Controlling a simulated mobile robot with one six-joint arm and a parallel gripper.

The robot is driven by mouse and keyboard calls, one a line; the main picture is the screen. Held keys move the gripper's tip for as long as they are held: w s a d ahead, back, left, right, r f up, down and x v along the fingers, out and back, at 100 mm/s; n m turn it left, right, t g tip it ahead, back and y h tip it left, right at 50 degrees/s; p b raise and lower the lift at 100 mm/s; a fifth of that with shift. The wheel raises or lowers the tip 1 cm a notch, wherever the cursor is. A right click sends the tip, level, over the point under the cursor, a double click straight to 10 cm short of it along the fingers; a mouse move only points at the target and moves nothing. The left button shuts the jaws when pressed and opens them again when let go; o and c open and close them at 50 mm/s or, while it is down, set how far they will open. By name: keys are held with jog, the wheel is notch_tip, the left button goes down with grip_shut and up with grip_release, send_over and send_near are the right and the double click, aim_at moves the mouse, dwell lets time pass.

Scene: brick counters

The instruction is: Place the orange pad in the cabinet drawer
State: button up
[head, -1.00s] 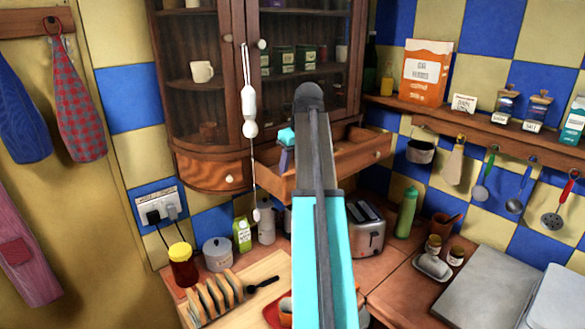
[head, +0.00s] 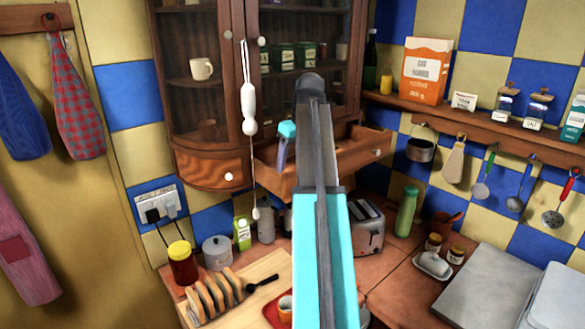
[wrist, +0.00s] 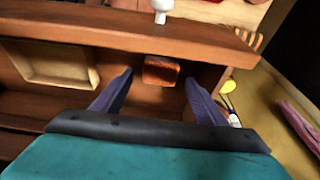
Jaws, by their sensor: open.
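The cabinet drawer (head: 352,158) is pulled open under the glass-fronted cabinet in the head view. In the wrist view I look down into this drawer (wrist: 200,42), with its front board along the top. The orange pad (wrist: 160,70), a small orange-brown block, lies on the drawer floor near that board. My gripper (wrist: 159,80) is open, its two purple fingers apart, with the pad showing between and beyond their tips. Nothing is held. In the head view my gripper (head: 281,162) is over the drawer's left part, partly behind my arm; the pad is hidden there.
A shallow tray-like compartment (wrist: 50,62) sits in the drawer to the left of the pad. A white pull cord (head: 249,108) hangs in front of the cabinet. The counter below holds a toaster (head: 368,228), a green bottle (head: 407,212) and a toast rack (head: 213,298).

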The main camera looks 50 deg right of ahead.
jog(key=b+v, duration=0.4)
jog(key=v, duration=0.6)
jog(key=shift+s+r, duration=0.1)
jog(key=shift+s, duration=0.05)
dwell(0.8)
